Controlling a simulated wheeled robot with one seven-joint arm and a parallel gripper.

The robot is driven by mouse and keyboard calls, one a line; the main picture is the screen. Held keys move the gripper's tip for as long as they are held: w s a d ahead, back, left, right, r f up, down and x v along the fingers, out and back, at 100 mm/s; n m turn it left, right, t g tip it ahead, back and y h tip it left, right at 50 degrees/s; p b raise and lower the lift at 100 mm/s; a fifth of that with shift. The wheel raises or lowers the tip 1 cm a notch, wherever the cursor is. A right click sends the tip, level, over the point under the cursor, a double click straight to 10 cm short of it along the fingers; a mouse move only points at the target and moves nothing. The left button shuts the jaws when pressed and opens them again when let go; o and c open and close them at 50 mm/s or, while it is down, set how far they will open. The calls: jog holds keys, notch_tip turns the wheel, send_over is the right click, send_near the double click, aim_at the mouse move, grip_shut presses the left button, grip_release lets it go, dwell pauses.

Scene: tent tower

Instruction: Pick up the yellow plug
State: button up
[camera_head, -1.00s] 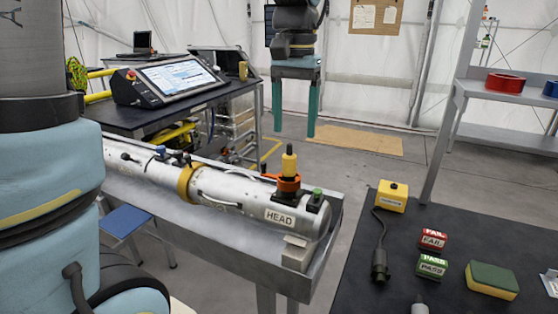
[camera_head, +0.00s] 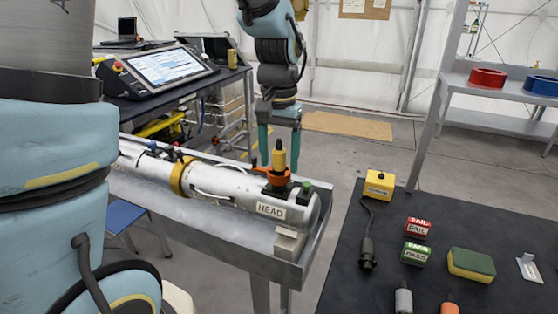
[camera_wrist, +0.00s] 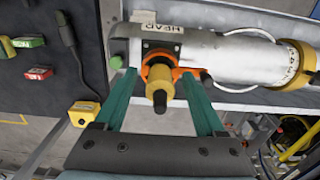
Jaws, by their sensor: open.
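The yellow plug (camera_head: 279,155) stands upright with a dark tip, in an orange collar (camera_head: 278,176) near the end marked HEAD of a silver cylinder (camera_head: 225,187). My gripper (camera_head: 279,167) is open and points down, with its teal fingers to the left and right of the plug in the head view. In the wrist view the plug (camera_wrist: 159,77) also shows between the open fingers of my gripper (camera_wrist: 159,73), its dark tip toward the camera. No finger visibly touches it. I cannot tell exactly how far the fingertips reach down along it.
The cylinder lies in a metal tray bench (camera_head: 235,250). A green-topped fitting (camera_head: 305,192) stands close to the right of the collar. The dark table (camera_head: 345,285) at right holds a yellow box (camera_head: 379,184), a cable connector (camera_head: 367,250), PASS and FAIL blocks and a sponge (camera_head: 471,264).

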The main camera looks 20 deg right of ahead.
grip_shut()
dwell(0.4)
